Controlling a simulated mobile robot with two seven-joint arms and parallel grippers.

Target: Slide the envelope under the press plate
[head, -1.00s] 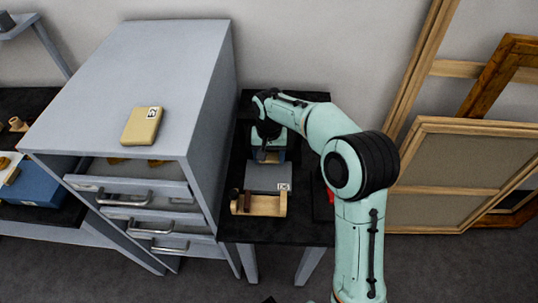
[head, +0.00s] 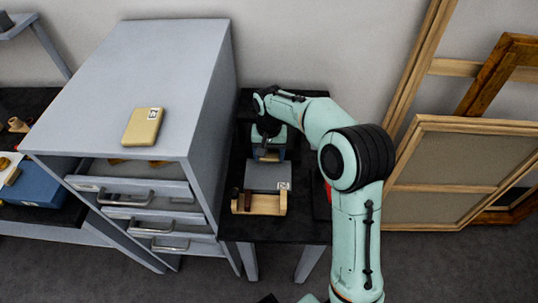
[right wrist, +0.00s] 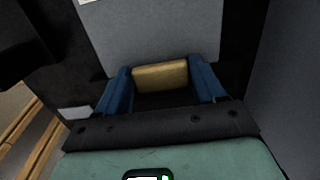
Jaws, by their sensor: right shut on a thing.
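A grey plate (head: 268,177) with a white label lies flat on the dark table, behind a pale wooden rail (head: 262,205); I take it for the press plate. My right gripper (head: 270,156) is at the plate's far edge, its blue fingers shut on a tan block (right wrist: 160,76). In the right wrist view the block meets the edge of the grey plate (right wrist: 150,30); whether it is fixed to it I cannot tell. A thick tan packet (head: 142,127) marked E2, seemingly the envelope, lies on the grey cabinet top. My left gripper is not in view.
The grey cabinet (head: 150,60) stands close left of the press, with its upper drawers (head: 135,192) partly pulled out. Wooden frames (head: 455,170) lean against the wall at right. A blue box (head: 40,188) lies at far left. The cabinet top is otherwise clear.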

